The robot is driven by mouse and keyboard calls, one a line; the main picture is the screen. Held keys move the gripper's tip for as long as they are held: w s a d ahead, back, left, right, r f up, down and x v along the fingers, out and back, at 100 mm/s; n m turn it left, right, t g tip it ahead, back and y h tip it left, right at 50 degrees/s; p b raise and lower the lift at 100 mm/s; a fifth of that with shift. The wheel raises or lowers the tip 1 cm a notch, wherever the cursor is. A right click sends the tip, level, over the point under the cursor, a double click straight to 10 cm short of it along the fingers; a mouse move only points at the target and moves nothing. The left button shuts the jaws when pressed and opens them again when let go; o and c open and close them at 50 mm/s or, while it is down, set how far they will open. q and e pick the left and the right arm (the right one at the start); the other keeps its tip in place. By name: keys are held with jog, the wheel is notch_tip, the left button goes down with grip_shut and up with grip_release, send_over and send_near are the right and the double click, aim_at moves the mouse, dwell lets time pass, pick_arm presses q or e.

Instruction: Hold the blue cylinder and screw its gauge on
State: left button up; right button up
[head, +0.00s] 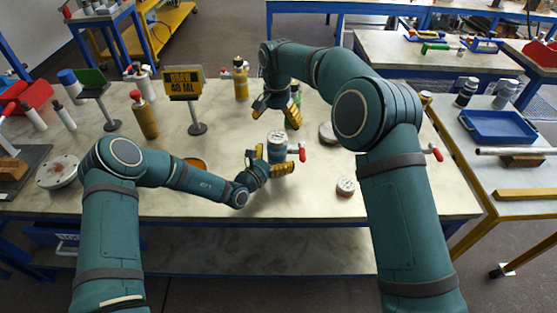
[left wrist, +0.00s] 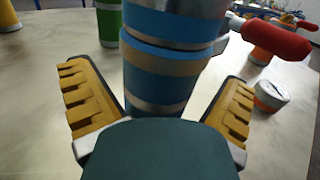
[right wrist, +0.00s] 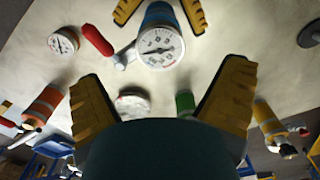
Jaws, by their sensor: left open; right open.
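The blue cylinder (head: 277,149) stands upright on the table, with a red-handled valve (head: 302,152) on its right side. In the right wrist view a round white gauge (right wrist: 160,47) sits on top of it; I cannot tell whether it is threaded on. My left gripper (head: 270,162) is open low at the cylinder; in the left wrist view its fingers stand on either side of the blue body (left wrist: 160,75), with gaps showing. My right gripper (head: 277,114) is open and empty above the cylinder, pointing down, with the gauge between and beyond its fingertips in the right wrist view.
A short orange-banded vessel with a gauge (head: 345,187) stands to the right. A green cylinder (right wrist: 186,103) and a grey round piece (head: 327,133) are close behind. A yellow sign (head: 184,83) and orange bottle (head: 145,117) stand left. The front table edge is clear.

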aim_at(277, 136)
pick_arm(q)
grip_shut()
pick_arm(e)
jog(key=n, duration=0.3)
jog(key=shift+f+n, duration=0.1)
jog(key=shift+n, duration=0.2)
jog(key=n, duration=0.5)
jog(key=shift+s+n, duration=0.1)
jog(key=shift+n, duration=0.3)
jog(key=n, duration=0.3)
jog(key=shift+n, duration=0.3)
jog(key=n, duration=0.5)
jog(key=shift+f, duration=3.95)
